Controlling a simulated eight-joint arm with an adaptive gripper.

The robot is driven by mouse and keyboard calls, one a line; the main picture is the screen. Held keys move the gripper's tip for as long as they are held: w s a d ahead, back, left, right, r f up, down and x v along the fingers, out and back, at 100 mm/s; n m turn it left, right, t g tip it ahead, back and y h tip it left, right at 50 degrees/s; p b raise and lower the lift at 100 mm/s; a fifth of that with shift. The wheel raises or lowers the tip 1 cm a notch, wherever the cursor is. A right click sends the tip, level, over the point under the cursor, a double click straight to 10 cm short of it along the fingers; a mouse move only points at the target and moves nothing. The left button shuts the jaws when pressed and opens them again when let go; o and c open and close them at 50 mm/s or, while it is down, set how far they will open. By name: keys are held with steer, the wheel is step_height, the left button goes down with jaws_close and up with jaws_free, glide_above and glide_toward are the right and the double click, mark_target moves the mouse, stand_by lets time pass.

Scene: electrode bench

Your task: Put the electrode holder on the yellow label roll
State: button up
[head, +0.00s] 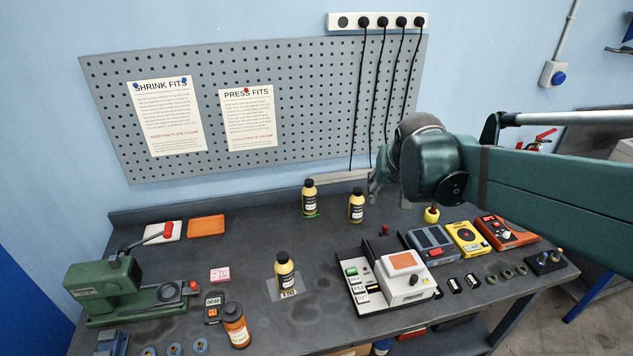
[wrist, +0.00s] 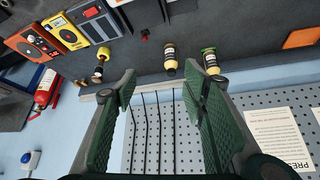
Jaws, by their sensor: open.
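A yellow round piece (head: 432,215), probably the label roll, sits on the back of the bench, just below my arm in the head view. A narrower upright piece rises from it, its top close to my arm.
Two bottles (head: 309,198) (head: 356,206) stand at the back, left of my gripper. A small red-topped piece (head: 384,231) is near them. Blue-grey, yellow (head: 467,239) and orange (head: 497,232) instruments stand right. A white device (head: 404,278), another bottle (head: 285,270) and a green press (head: 105,285) are nearer.

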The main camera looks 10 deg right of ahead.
steer(key=s+a+f+n+y, duration=0.1)
steer(key=s+a, duration=0.5)
steer(key=s, duration=0.3)
steer(key=s+a+f+n+t+y, duration=0.1)
steer(key=s+a+f+n, duration=0.1)
steer(key=s+a, duration=0.5)
steer(key=shift+s+a+n, duration=0.2)
steer(key=shift+s+n, duration=0.1)
steer(key=shift+s, duration=0.65)
